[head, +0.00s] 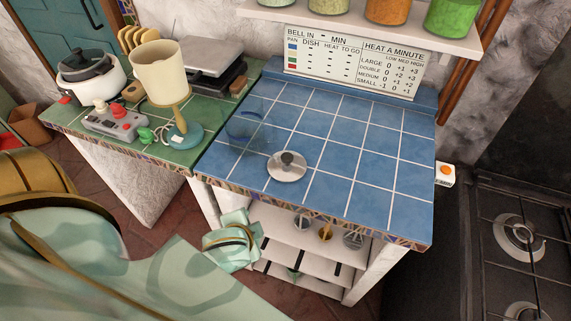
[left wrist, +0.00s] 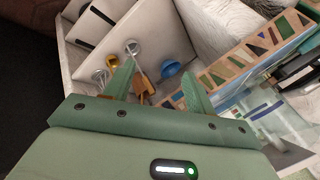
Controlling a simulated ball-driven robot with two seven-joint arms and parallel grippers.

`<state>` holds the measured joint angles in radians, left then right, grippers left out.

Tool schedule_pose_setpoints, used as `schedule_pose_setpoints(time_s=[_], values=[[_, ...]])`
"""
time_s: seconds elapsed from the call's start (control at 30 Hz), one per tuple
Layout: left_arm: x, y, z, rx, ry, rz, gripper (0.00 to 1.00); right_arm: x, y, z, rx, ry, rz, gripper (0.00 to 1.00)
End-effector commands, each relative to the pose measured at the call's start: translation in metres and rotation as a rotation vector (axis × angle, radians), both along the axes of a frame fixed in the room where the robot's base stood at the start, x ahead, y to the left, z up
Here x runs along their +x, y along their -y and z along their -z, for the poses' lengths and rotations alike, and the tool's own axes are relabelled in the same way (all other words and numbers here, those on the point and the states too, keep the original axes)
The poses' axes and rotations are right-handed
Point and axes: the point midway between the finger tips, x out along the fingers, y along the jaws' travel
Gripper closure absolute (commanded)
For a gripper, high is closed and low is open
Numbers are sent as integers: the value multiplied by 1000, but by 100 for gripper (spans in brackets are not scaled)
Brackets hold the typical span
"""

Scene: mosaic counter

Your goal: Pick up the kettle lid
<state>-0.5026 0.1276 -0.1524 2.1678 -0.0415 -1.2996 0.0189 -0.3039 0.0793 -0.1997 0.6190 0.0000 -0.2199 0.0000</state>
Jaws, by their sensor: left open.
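The kettle lid (head: 287,166) appears to be the round silvery disc with a dark knob. It lies knob up on the blue tiled counter (head: 330,135), near its front edge. My left gripper (head: 232,242) is in front of the counter and lower than its top, left of and apart from the lid. In the left wrist view its two green fingers (left wrist: 158,88) are spread with nothing between them. They point towards the shelves under the counter. The lid does not show in that view. My right gripper is in neither view.
A clear glass vessel (head: 246,124) stands left of the lid. The mosaic front edge (left wrist: 235,65) lies beside my left gripper. Utensils hang under the counter (head: 325,232). A green counter on the left holds a cream lamp (head: 158,75) and a white pot (head: 90,78). Tiles right of the lid are bare.

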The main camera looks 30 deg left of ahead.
Motion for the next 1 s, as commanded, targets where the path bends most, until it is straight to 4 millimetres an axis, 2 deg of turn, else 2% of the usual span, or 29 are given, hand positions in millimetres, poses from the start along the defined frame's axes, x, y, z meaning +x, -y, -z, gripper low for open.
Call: schedule_pose_setpoints(time_s=[0.03, 0.1, 0.17, 0.27, 0.3, 0.4, 0.47, 0.57, 0.63, 0.7, 0.73, 0.77, 0.8, 0.83, 0.87, 0.93, 0.97, 1.0], values=[[11, -2, -27, 19, 63, 3, 45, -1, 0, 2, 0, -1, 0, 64], [36, 1, -68, 35, 193, 11, 45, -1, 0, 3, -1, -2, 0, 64], [61, 8, -99, 32, 326, 30, 45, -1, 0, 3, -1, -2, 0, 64], [103, 30, -150, 1, 565, 92, 45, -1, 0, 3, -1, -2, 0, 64], [119, 41, -171, -17, 665, 131, 45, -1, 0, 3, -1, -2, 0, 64], [151, 77, -222, -73, 904, 262, 45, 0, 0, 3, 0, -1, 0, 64], [164, 103, -254, -111, 1042, 371, 45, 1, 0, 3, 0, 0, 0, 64], [171, 158, -306, -184, 1257, 636, 45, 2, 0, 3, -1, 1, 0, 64], [163, 204, -333, -235, 1367, 912, 45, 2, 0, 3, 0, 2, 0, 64], [145, 247, -341, -266, 1388, 1259, 45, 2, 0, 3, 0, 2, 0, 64], [136, 262, -337, -270, 1355, 1416, 45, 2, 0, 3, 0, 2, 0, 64], [129, 273, -327, -267, 1295, 1569, 45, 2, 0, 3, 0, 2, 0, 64], [122, 279, -310, -245, 1174, 1759, 45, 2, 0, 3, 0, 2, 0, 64], [119, 278, -293, -222, 1054, 1881, 45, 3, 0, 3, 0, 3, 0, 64], [120, 272, -276, -190, 915, 1983, 45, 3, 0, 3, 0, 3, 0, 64], [130, 238, -239, -94, 542, 2120, 45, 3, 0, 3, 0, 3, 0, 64], [137, 217, -227, -52, 377, 2132, 45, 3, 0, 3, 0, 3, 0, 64], [148, 186, -215, 4, 168, 2109, 45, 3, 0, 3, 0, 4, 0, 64]])
